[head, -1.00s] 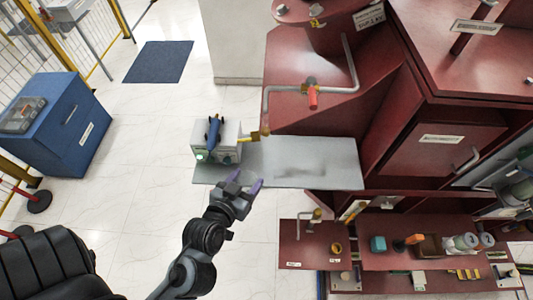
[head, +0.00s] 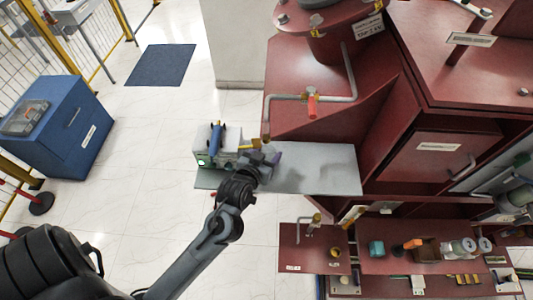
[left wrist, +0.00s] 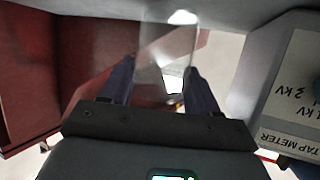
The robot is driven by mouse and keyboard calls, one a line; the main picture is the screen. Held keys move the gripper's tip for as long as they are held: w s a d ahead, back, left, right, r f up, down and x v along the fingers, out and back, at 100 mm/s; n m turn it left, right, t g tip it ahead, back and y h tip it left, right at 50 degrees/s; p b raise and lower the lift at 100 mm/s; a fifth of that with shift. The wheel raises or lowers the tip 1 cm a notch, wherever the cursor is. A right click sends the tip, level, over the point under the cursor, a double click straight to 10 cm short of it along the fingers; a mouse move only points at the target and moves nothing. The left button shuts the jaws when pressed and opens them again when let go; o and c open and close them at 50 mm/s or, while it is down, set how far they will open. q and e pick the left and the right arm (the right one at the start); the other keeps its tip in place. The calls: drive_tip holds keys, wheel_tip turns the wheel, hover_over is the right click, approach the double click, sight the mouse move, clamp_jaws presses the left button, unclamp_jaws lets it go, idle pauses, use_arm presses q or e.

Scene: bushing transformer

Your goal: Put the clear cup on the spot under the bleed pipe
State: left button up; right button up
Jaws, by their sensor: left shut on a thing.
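My left gripper (head: 268,158) is low over the grey shelf (head: 325,178), close to the tap meter. In the left wrist view the clear cup (left wrist: 166,62) is between the two dark fingers of this gripper (left wrist: 162,85), which is shut on it. The cup is see-through and cannot be made out in the head view. The bleed pipe (head: 290,97), a grey tube with an orange-red handle, bends down to an open end just above and beside the gripper. The spot under it is not distinguishable. My right gripper is not in view.
The white tap meter (head: 203,146), with a blue part on top and a green light, stands left of the gripper; its label side (left wrist: 295,95) is close in the wrist view. The red transformer body (head: 300,120) rises behind. The shelf's right part is clear.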

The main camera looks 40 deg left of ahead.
use_arm(q)
drive_tip(key=shift+s+f, duration=0.15)
drive_tip(key=shift+f, duration=0.2)
drive_tip(key=o, duration=1.1)
drive_tip(key=shift+f, duration=0.15)
drive_tip(key=shift+c, duration=0.2)
drive_tip(key=v, duration=1.1)
drive_tip(key=s+d+f+m+g+h, duration=0.4)
drive_tip(key=s+d+f+m+g, duration=0.1)
drive_tip(key=s+f+g, duration=0.4)
drive_tip(key=shift+s+d+f, duration=0.25)
drive_tip(key=shift+s+f, duration=0.6)
drive_tip(key=shift+s, duration=0.2)
